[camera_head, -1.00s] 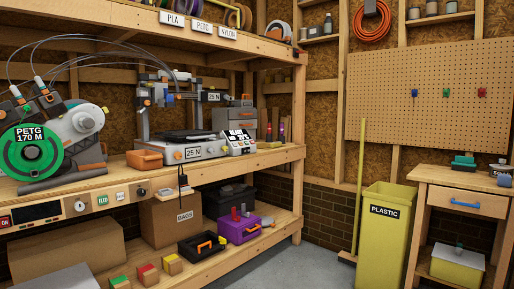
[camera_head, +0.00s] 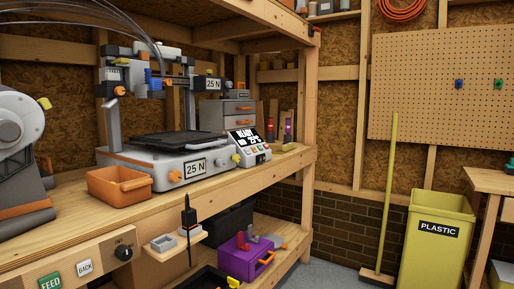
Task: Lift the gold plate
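I see no clearly gold plate in this view. A 3D printer (camera_head: 180,172) marked "25 N" stands on the wooden bench, with a black, flat plate (camera_head: 176,143) on its bed. The printer's head with a blue part (camera_head: 153,79) hangs on the crossbar above the plate, apart from it. My gripper is not in view.
An orange open bin (camera_head: 119,186) sits at the printer's front left. A control panel (camera_head: 250,144) stands at its right. A small ledge with a black tool (camera_head: 189,222) juts from the bench front. A purple box (camera_head: 246,259) is below. A yellow bin (camera_head: 439,243) and broom (camera_head: 388,190) stand right.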

